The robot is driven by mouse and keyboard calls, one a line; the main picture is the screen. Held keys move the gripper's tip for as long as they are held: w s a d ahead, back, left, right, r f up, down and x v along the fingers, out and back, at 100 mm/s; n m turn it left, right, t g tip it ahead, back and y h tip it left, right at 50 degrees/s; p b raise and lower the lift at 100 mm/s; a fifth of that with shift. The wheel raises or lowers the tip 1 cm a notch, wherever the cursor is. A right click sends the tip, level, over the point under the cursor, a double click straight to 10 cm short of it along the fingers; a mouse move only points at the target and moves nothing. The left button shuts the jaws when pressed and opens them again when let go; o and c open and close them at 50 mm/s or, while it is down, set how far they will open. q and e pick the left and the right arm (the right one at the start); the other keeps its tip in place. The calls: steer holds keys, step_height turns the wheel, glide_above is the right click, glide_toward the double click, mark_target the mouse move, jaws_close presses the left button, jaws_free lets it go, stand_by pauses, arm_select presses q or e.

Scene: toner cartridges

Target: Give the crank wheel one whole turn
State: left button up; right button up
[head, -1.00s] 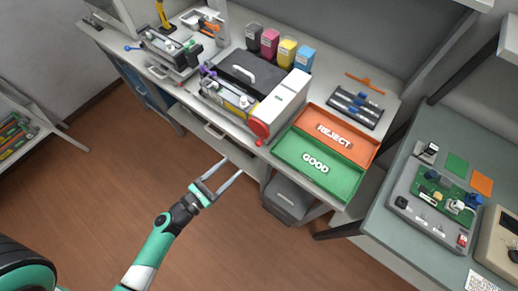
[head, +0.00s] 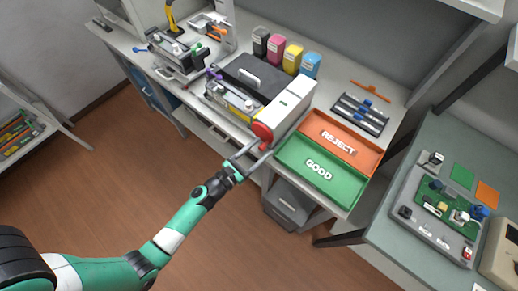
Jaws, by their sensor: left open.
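The crank wheel is the red disc (head: 262,131) on the front end of the white-sided machine (head: 285,108) on the bench. A small red knob shows at its lower edge. My left gripper (head: 255,152) is open, with its two fingers pointing up and right just below the wheel. The fingertips are close to the knob; I cannot tell whether they touch it. My right gripper is not in view.
A green GOOD tray (head: 345,202) and an orange REJECT tray (head: 372,160) lie right of the machine. Black, magenta, yellow and blue toner containers (head: 275,48) stand behind it. A grey bin (head: 287,207) is under the bench. The floor (head: 120,190) in front is clear.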

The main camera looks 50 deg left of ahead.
mark_target(253, 130)
arm_select(q)
jaws_close()
steer(key=shift+a+f+m, duration=0.1)
steer(key=shift+m, duration=0.3)
steer(key=m, duration=0.3)
steer(key=a+m, duration=0.1)
steer(key=shift+s+f+g+b, duration=0.1)
steer(key=shift+f+g+b, duration=0.2)
steer(key=shift+f, duration=0.05)
steer(key=a+m, duration=0.1)
steer(key=m, duration=0.3)
steer(key=a+m+y, duration=0.1)
steer(key=m, duration=0.3)
steer(key=a+m+y, duration=0.1)
steer(key=m, duration=0.3)
steer(key=shift+s+a+r+m+g+b, duration=0.25)
steer(key=shift+a+r+m+g+b, duration=0.05)
steer(key=shift+r+m+g+b, duration=0.1)
steer(key=m, duration=0.1)
steer(key=r+m, duration=0.1)
steer(key=m, duration=0.1)
steer(key=shift+a, duration=0.3)
steer(key=shift+s+a+r+m+y, duration=0.1)
steer(key=shift+r+m+y, duration=0.1)
steer(key=shift+m, duration=0.55)
steer(key=shift+r+m+y, duration=0.2)
steer(key=shift+m, duration=0.55)
